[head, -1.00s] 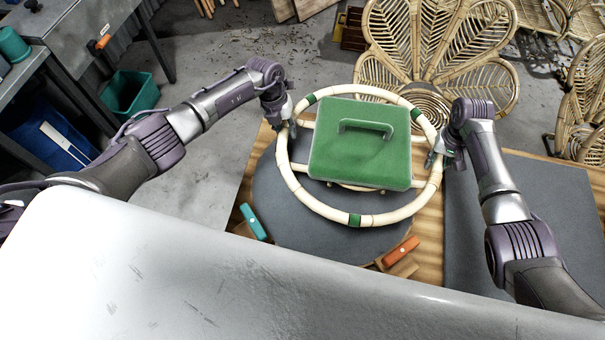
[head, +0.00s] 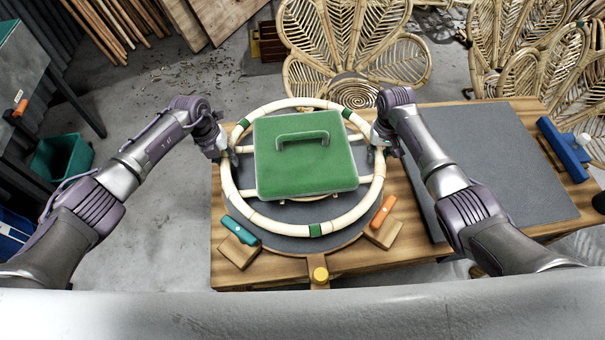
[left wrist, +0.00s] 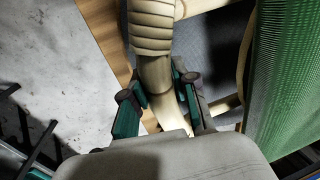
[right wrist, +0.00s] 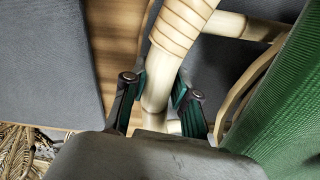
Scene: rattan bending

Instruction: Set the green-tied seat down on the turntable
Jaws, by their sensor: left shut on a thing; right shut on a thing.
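The green-tied seat is a pale rattan ring (head: 357,211) with green bindings and a green square pad (head: 306,165) with a handle in its middle. My left gripper (head: 229,153) is shut on the ring's left side; the left wrist view shows its fingers around the pale pole (left wrist: 156,75). My right gripper (head: 378,150) is shut on the ring's right side, and the right wrist view shows the pole (right wrist: 157,90) between its fingers. The dark round turntable (head: 283,240) lies under the ring. Whether the ring touches it I cannot tell.
A dark mat (head: 490,175) lies clear at right. A blue tool (head: 564,149) lies beyond it. Rattan chairs (head: 345,45) stand behind the table.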

